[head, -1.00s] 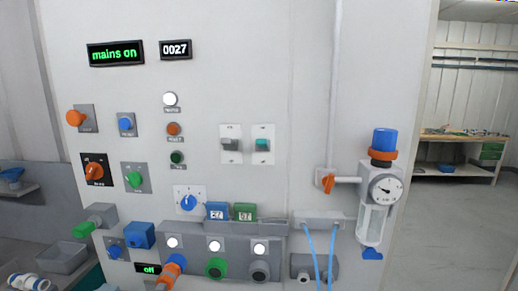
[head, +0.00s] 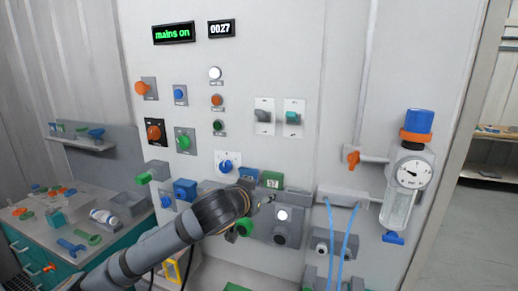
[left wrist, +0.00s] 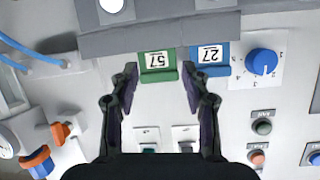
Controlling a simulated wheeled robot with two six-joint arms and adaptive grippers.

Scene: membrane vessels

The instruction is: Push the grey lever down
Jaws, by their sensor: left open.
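The grey lever (head: 263,116) sits on a white plate high on the panel in the head view, left of a similar teal lever (head: 292,118). In the left wrist view the panel is upside down, and the grey lever (left wrist: 186,147) shows only partly above my gripper's body. My left gripper (head: 262,197) is in front of the panel, below the levers. In the left wrist view its two fingers (left wrist: 160,78) are apart with nothing between them. Its tips are near a green tag (left wrist: 158,66) and a blue tag (left wrist: 208,57). My right gripper is not in view.
A blue rotary knob (head: 226,166) is lower left of the levers. A bench with loose parts stands left.

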